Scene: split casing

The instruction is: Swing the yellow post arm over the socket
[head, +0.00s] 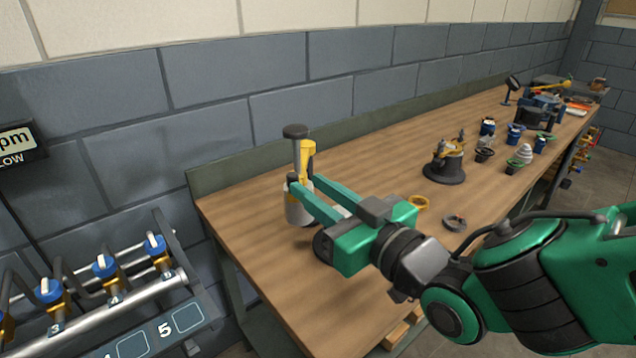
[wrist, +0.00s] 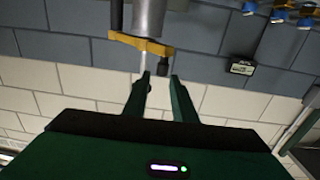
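The yellow post arm (head: 308,148) is at the near left end of the workbench, beside a grey post with a dark round cap (head: 295,131). In the wrist view, which looks inverted, the yellow arm (wrist: 142,43) crosses a grey cylinder (wrist: 148,17) and has a dark knob (wrist: 167,56) at one end. My gripper (head: 306,182) is at the post, its two fingers reaching toward the arm. In the wrist view my gripper (wrist: 163,80) has its fingers apart, with no part clearly pinched between them. The socket cannot be made out with certainty; my gripper covers part of a dark round base.
A dark bell-shaped fixture (head: 445,165) stands farther along the bench (head: 370,165), with several small parts beyond. A valve rack (head: 120,300) is at lower left. The wall is close behind.

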